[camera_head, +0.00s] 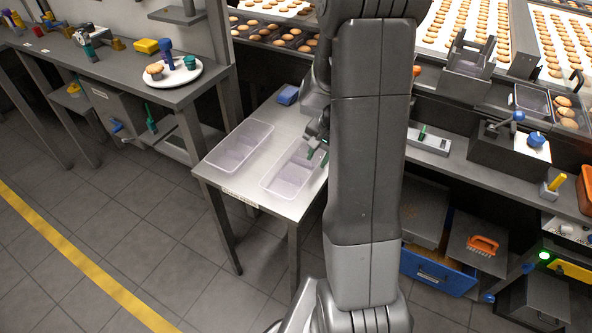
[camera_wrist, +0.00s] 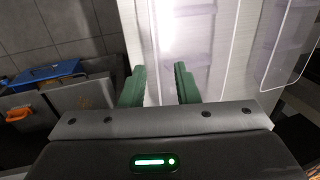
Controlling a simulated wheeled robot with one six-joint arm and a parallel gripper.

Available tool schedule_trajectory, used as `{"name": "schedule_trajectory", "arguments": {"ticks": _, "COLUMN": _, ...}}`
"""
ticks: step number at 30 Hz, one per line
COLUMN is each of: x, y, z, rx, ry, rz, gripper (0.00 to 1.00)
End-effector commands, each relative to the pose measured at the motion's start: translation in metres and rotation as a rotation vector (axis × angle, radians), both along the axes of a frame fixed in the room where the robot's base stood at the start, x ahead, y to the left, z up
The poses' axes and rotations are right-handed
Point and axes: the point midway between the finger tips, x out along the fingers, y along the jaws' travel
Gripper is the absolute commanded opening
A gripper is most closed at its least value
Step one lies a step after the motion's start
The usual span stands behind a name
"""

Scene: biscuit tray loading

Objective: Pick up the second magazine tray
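Two clear, empty plastic magazine trays lie on a small light-topped table. The left tray (camera_head: 238,150) lies apart from my gripper. The right tray (camera_head: 287,181) is beside my gripper (camera_head: 317,152) and partly hidden by my arm. In the wrist view my gripper (camera_wrist: 160,75) is open, its two green fingers apart with nothing clearly held. The nearer tray (camera_wrist: 188,52) is just beyond the fingertips, its edge roughly in line with the gap. The other tray (camera_wrist: 287,50) shows at the right. I cannot tell whether the fingers touch the nearer tray.
A blue block (camera_head: 287,95) sits at the table's back. A bench with a white plate (camera_head: 173,75) stands left. Conveyors with biscuits (camera_head: 468,25) and a workbench run behind and right. An open blue drawer (camera_head: 437,272) sits low right. Tiled floor at left front is clear.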

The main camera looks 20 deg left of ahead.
Motion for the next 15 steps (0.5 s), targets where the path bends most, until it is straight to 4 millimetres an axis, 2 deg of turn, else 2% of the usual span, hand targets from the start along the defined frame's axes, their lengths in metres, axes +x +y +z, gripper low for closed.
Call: {"name": "schedule_trajectory", "arguments": {"ticks": 15, "x": 0.006, "y": 0.01, "z": -0.05, "rx": -0.002, "ry": 0.002, "rz": 0.001, "gripper": 0.28}}
